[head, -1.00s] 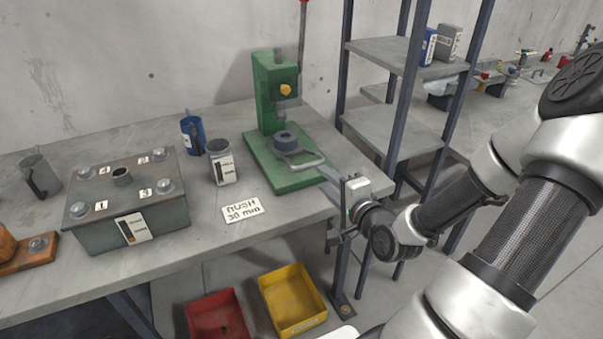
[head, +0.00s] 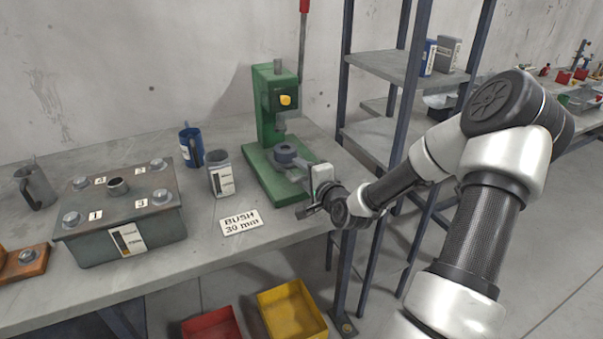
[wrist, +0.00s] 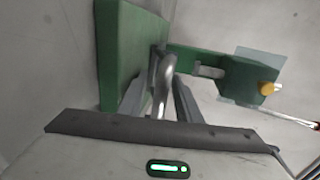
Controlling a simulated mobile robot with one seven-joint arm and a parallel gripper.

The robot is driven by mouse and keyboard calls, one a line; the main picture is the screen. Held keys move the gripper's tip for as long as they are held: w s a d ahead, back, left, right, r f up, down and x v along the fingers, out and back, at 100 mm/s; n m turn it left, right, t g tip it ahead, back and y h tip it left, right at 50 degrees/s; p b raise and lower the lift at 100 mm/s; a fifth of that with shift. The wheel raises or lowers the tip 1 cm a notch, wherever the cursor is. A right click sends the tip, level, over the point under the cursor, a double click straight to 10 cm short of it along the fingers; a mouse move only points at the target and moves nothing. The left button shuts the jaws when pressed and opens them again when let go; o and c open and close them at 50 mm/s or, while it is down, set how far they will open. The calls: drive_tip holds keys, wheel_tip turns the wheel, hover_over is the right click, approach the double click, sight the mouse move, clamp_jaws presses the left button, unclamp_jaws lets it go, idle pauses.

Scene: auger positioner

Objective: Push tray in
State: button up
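The green press (head: 266,110) stands at the back right of the bench. A round grey die (head: 286,155) sits over its base, on the part that bears the grey bar handle. I take this part to be the tray; its outline is not clear. In the head view my gripper (head: 308,182) is at the front of the press and covers most of the handle. The fingers look apart, with gaps beside the handle. I cannot tell whether either touches it.
A label reading "BUSH 30 mm" (head: 240,222), a grey container (head: 221,178) and a blue mug (head: 190,148) stand left of the press. A bolted metal box (head: 120,215) is farther left. Red (head: 212,328) and yellow (head: 292,312) bins are below the bench edge.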

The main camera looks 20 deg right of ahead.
sight(289, 159)
clamp_jaws()
drive_tip(key=x, duration=0.3)
drive_tip(key=shift+w+r, duration=0.25)
drive_tip(key=shift+w, duration=0.1)
drive_tip(key=shift+w+r, duration=0.1)
drive_tip(key=shift+r, duration=0.1)
unclamp_jaws()
drive_tip(key=shift+w+f, duration=0.1)
drive_tip(key=shift+f, duration=0.05)
drive_tip(key=p+v, duration=0.2)
drive_tip(key=v, duration=1.5)
drive_tip(key=shift+s, duration=0.25)
